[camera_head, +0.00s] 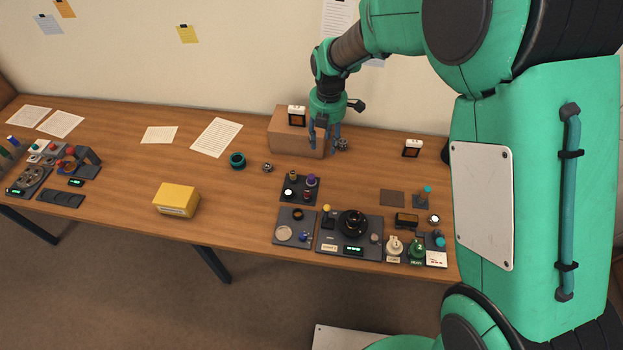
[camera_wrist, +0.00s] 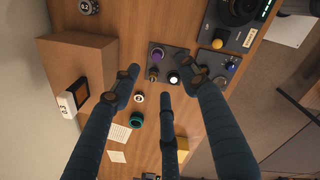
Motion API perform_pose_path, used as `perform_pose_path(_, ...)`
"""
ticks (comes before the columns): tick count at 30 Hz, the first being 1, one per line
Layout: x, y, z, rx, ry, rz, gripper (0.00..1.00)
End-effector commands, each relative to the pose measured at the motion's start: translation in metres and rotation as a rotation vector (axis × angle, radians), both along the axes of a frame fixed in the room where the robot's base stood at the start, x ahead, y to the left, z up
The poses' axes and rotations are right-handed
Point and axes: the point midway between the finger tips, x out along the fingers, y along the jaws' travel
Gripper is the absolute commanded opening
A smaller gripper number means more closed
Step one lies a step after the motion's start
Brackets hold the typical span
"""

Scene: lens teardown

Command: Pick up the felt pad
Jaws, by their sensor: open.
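A flat, dark grey-brown square (camera_head: 392,198) lies on the right part of the table in the head view and looks like the felt pad. I cannot confirm its material. It does not show in the wrist view. My gripper (camera_head: 325,147) hangs fingers down in front of the brown box, up and to the left of the square and apart from it. Its spread fingers (camera_wrist: 165,84) fill the middle of the wrist view, with nothing between them.
The brown box (camera_head: 288,143) stands behind my gripper. A small dark tray (camera_head: 288,200) holds several knobs. A larger tray (camera_head: 335,248) carries a black round part.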

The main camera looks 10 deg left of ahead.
Motion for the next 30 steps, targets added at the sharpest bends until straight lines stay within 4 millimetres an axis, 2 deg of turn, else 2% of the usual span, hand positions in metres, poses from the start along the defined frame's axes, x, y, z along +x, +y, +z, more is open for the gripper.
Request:
perform_pose_path(1,0.003,0.011,-0.016,-0.008,0.011,0.058,0.44)
perform_pose_path(3,0.006,0.022,-0.034,-0.016,0.022,0.138,0.44)
perform_pose_path(9,0.01,0.044,-0.07,-0.029,0.043,0.295,0.44)
perform_pose_path(13,0.01,0.049,-0.079,-0.032,0.048,0.334,0.44)
perform_pose_path(26,0.01,0.05,-0.082,-0.032,0.049,0.34,0.44)
perform_pose_path(30,0.01,0.049,-0.091,-0.033,0.05,0.339,0.44)
